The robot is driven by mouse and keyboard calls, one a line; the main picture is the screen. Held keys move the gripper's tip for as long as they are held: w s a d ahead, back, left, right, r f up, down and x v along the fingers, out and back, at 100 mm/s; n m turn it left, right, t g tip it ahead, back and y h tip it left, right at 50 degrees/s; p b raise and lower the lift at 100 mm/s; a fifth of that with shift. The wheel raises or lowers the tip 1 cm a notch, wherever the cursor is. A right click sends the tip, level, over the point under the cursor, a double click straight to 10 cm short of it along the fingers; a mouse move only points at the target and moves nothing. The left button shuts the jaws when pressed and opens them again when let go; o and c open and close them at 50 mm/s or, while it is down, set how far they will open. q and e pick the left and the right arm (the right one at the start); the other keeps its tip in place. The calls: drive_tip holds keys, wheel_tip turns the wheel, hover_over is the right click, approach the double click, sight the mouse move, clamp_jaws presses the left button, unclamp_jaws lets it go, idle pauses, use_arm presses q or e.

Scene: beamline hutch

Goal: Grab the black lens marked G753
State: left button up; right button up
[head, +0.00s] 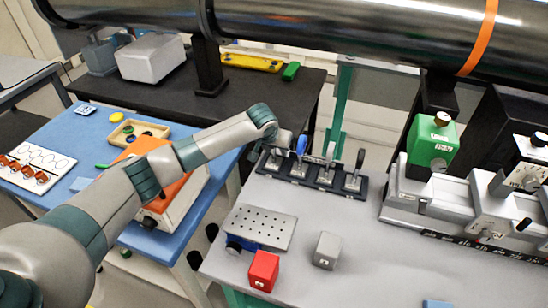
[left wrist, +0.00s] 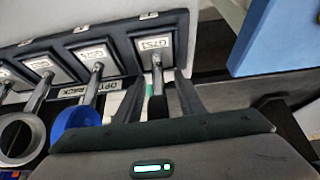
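The lens rack (head: 312,178) stands at the back left of the grey table, holding lenses upright on metal stems. In the left wrist view, the label G753 (left wrist: 154,44) is on the rack's right end slot. A metal stem (left wrist: 157,74) rises from that slot and runs between the fingers of my left gripper (left wrist: 157,95). The fingers are apart, with a gap beside the stem. The lens on that stem is mostly hidden by the gripper. In the head view, my left gripper (head: 281,145) is at the rack's left end. My right gripper is out of view.
The blue-rimmed lens (left wrist: 75,128) stands in the neighbouring slot, close to the gripper, with a grey ring lens (left wrist: 20,138) beyond. A perforated plate (head: 262,226), red block (head: 264,270) and grey block (head: 327,250) are in front. A large pipe (head: 350,35) crosses overhead.

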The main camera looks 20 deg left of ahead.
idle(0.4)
use_arm(q)
clamp_jaws()
drive_tip(key=shift+r, duration=0.2)
wheel_tip(320, 180, up, 8)
drive_tip(key=p, duration=0.8)
drive_tip(key=shift+f, duration=0.25)
drive_tip(key=shift+r+p, duration=1.1)
drive_tip(key=shift+p, duration=0.05)
